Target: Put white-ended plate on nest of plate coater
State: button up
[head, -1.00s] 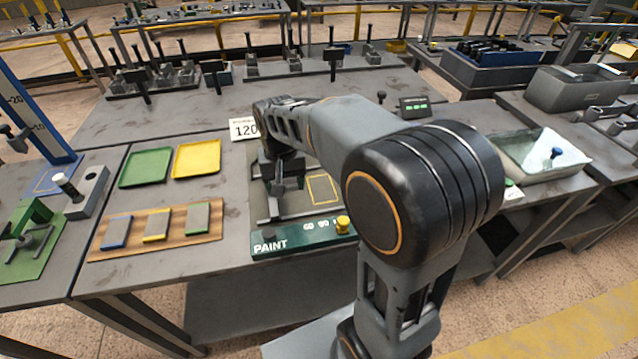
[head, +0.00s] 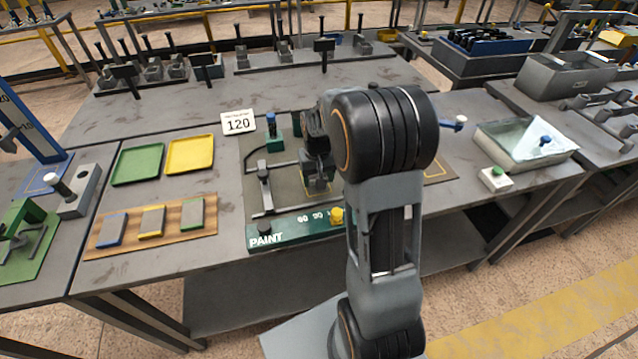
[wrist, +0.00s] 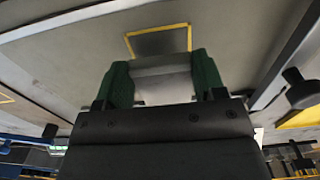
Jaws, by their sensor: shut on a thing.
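My gripper (head: 317,170) is over the plate coater (head: 290,231), the grey bed with a green front strip marked PAINT. In the wrist view my gripper (wrist: 162,72) has green finger pads on either side of a pale grey plate (wrist: 165,88), and it is shut on it. The near part of the plate is hidden by the gripper body, and a white end cannot be made out clearly. The nest (wrist: 158,28), a yellow square outline, lies just beyond the plate. The head view shows part of the nest (head: 318,190) under the gripper. Contact with the bed cannot be told.
A yellow knob (head: 337,215) sits on the front strip. Left are green (head: 138,164) and yellow (head: 190,154) trays and a wooden rack (head: 110,241) of several plates.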

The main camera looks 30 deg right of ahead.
jog(key=shift+w+d+f, duration=0.1)
jog(key=shift+f, duration=1.5)
jog(key=shift+f, duration=0.2)
jog(key=o, duration=1)
